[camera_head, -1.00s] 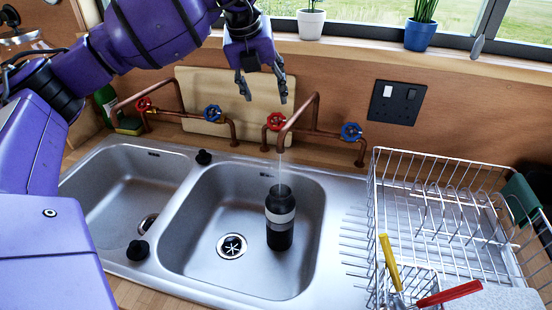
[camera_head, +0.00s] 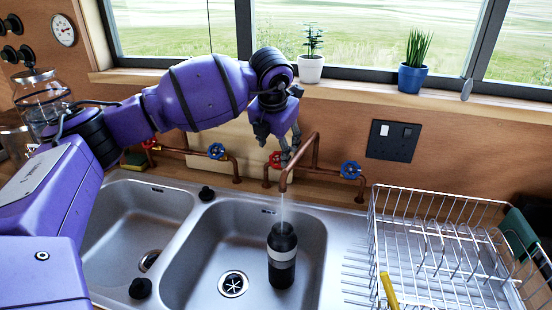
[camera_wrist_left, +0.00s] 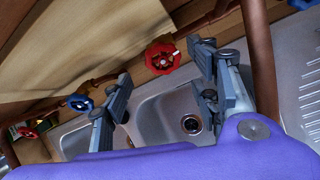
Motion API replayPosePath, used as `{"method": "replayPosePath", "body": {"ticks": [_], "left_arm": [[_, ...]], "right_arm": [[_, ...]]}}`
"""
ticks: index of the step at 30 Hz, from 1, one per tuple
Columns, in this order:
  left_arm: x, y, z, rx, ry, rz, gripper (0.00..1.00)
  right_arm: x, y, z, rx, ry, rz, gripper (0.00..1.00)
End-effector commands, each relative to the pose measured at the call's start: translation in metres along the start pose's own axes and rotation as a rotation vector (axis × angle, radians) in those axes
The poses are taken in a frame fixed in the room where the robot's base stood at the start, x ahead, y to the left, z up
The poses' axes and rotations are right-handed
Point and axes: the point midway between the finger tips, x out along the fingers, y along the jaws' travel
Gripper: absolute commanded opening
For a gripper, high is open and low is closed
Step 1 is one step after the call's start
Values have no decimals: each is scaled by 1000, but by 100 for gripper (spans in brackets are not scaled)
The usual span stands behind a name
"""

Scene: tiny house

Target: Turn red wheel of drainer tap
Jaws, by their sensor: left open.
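The red wheel (camera_head: 275,160) of the right-hand copper tap (camera_head: 312,155), on the drainer side, sits behind the sink, partly covered by my left gripper (camera_head: 277,145). In the left wrist view the red wheel (camera_wrist_left: 161,57) shows between and beyond the two spread fingers of the left gripper (camera_wrist_left: 158,64). The gripper is open, with nothing held. I cannot tell whether a finger touches the wheel. A thin stream runs from the tap spout into a black bottle (camera_head: 282,262) in the right basin. My right gripper is not in view.
A blue wheel (camera_head: 350,170) is right of the spout. The left tap has another red wheel (camera_head: 148,145) and a blue wheel (camera_head: 216,151). A wooden board (camera_head: 232,140) leans behind. A wire dish rack (camera_head: 440,205) stands at right; potted plants line the sill.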

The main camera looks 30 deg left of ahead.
Motion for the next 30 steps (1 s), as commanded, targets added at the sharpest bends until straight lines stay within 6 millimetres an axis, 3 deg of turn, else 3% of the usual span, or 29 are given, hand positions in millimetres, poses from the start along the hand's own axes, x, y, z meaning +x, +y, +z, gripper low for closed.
{"method": "replayPosePath", "body": {"ticks": [9, 21, 30], "left_arm": [[48, 0, -1, -3, 2, -1, 55], [56, 0, 0, -3, 0, -1, 54], [56, 0, 0, -4, 0, 0, 15]], "right_arm": [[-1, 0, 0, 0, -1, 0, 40], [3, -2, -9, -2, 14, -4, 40], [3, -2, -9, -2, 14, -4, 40]]}}
